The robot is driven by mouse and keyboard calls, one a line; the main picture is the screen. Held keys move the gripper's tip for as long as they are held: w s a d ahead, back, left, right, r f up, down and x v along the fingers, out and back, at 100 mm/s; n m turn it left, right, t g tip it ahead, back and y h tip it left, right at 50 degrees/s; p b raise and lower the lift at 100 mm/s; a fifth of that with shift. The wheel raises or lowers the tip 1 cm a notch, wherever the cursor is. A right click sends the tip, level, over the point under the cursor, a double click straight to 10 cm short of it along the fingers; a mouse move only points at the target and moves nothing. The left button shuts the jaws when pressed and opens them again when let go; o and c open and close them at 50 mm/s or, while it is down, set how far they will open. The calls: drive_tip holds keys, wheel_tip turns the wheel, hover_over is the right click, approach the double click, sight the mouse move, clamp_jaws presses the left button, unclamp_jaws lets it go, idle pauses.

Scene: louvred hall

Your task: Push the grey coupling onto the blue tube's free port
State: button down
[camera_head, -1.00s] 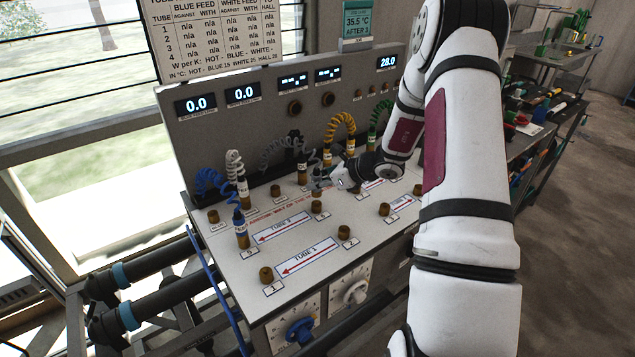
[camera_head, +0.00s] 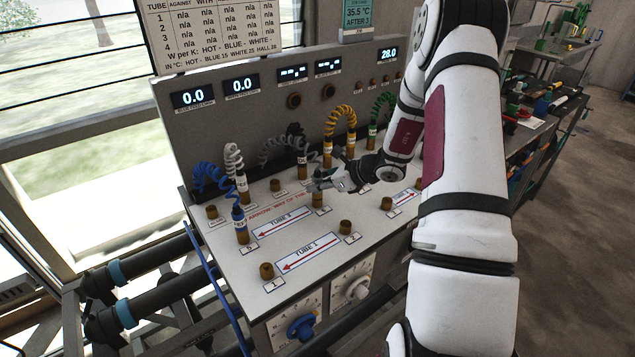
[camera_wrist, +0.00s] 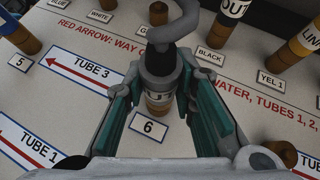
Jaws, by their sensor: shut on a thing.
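My gripper (camera_wrist: 160,100) is shut on the grey coupling (camera_wrist: 161,64), which has a dark top and a white lettered band. The grey hose (camera_wrist: 178,28) rises from it. A brass port (camera_wrist: 158,103) beside label 6 shows directly below the coupling, in line with it. I cannot tell whether the coupling is fully down on it. In the head view my gripper (camera_head: 330,182) is low over this port (camera_head: 318,199), at the far end of the tube 3 arrow. The blue coupling (camera_head: 239,220) stands upright on the port at that arrow's other end.
A white coupling (camera_head: 241,187), a black coupling (camera_head: 302,165) and a yellow coupling (camera_head: 327,155) stand close behind on the panel (camera_head: 250,210). Bare brass ports stand around, one at label 1 (camera_head: 267,271). The upright back panel (camera_head: 220,130) limits room behind.

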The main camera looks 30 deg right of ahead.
drive_tip(key=c, duration=1.2)
unclamp_jaws()
drive_tip(key=shift+c, duration=0.2)
drive_tip(key=s+d+r+p, duration=0.1)
drive_tip(key=s+r+p, duration=0.2)
drive_tip(key=r, duration=0.3)
drive_tip(key=shift+d, duration=0.2)
drive_tip(key=shift+r, duration=0.15)
drive_tip(key=v, duration=1.2)
